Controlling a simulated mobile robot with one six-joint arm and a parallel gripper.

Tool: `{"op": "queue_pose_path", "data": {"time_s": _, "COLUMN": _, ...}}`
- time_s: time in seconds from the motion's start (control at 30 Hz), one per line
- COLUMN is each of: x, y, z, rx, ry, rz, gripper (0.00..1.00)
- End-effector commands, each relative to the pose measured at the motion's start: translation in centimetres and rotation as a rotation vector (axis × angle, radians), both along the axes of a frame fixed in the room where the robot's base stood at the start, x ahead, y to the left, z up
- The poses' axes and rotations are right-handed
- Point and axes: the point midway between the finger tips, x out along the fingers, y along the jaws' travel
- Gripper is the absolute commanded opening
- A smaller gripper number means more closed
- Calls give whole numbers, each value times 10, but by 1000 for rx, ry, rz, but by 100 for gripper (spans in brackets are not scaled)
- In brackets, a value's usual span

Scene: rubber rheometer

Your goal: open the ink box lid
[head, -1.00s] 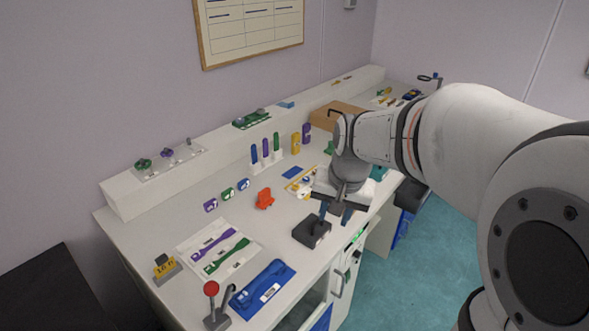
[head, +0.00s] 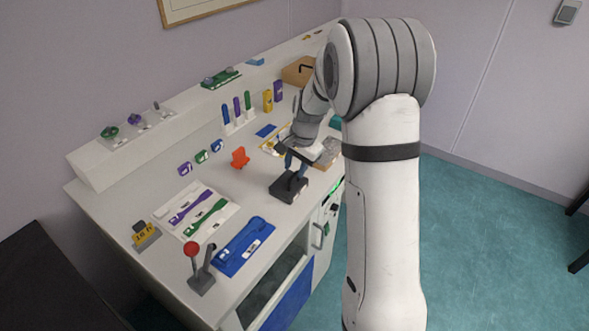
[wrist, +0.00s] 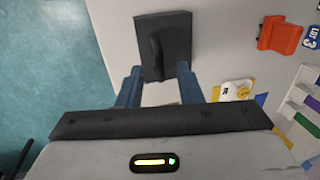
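The ink box appears to be the small dark grey box (head: 283,190) near the front edge of the bench; no label on it is readable. The wrist view shows its flat dark top (wrist: 175,32) with a raised dark handle (wrist: 155,52). The lid looks closed. My gripper (head: 295,168) is just above the box, and it also shows in the wrist view (wrist: 159,78). Its two blue fingers are apart, with the handle's near end between them and a gap on each side. I cannot tell how far above the lid the fingertips are.
A red-orange block (head: 240,157) stands behind the box. A blue tray (head: 244,245) and a white tray (head: 213,201) with purple and green pieces lie to the left. A red-knobbed lever (head: 192,250) stands at the front left. A brown box (head: 300,70) sits at the back.

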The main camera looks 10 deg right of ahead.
Motion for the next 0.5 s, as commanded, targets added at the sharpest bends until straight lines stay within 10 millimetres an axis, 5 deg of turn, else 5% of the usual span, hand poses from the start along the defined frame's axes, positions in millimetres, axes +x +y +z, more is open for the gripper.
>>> {"op": "queue_pose_path", "data": {"time_s": 0.2, "x": 2, "y": 2, "z": -18, "rx": 1, "ry": 1, "rz": 0, "gripper": 33}}
{"op": "queue_pose_path", "data": {"time_s": 0.5, "x": 3, "y": 2, "z": -19, "rx": 0, "ry": 0, "rz": 1, "gripper": 30}}
